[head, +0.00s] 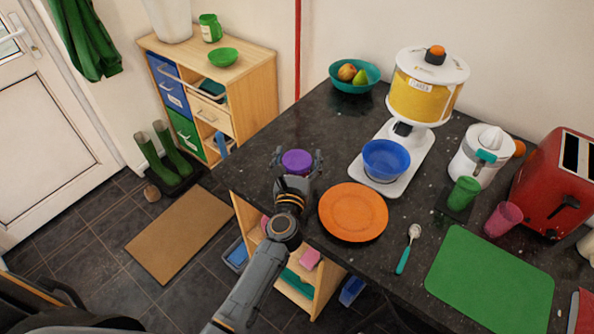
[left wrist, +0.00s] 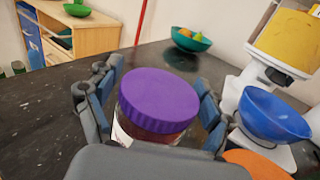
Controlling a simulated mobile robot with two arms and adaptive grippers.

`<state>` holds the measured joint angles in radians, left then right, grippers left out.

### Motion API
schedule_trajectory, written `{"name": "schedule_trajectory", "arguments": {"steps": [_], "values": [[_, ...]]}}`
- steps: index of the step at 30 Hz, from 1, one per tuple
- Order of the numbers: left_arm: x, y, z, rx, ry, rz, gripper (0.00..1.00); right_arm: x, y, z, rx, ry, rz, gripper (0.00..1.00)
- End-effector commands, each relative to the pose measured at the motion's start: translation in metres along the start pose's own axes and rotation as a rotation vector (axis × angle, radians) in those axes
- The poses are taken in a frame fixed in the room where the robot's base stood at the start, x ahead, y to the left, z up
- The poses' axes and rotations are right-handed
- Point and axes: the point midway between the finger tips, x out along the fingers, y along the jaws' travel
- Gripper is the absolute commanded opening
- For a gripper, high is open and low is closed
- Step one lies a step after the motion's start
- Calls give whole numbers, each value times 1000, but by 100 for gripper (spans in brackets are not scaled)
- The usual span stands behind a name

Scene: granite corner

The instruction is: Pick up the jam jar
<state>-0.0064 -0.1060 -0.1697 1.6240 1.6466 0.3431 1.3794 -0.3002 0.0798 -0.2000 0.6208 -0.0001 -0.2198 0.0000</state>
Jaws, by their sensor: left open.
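The jam jar (head: 297,161) has a purple lid and stands upright on the dark granite counter, left of the orange plate. In the left wrist view the jar (left wrist: 158,103) shows its purple lid, clear glass and part of a white label. My left gripper (head: 297,158) is open, with one finger on each side of the jar. In the left wrist view both fingers of the gripper (left wrist: 152,95) show gaps to the jar. The jar's lower part is hidden by the gripper's palm. My right gripper is not in view.
An orange plate (head: 353,212) lies just right of the jar. A blue bowl (head: 386,159) sits on the cereal dispenser (head: 428,85) base beyond it. A teal fruit bowl (head: 355,76) stands at the back. The counter behind the jar is clear.

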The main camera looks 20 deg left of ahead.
Motion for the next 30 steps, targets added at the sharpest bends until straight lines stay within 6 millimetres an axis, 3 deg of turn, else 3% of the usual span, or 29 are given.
{"name": "schedule_trajectory", "arguments": {"steps": [4,13,22,30], "values": [[19,0,1,3,-1,0,81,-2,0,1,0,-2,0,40],[22,0,0,1,0,1,79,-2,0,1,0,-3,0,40],[22,0,0,1,0,1,18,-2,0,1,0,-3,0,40],[22,0,-1,1,1,1,9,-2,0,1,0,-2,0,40]]}}
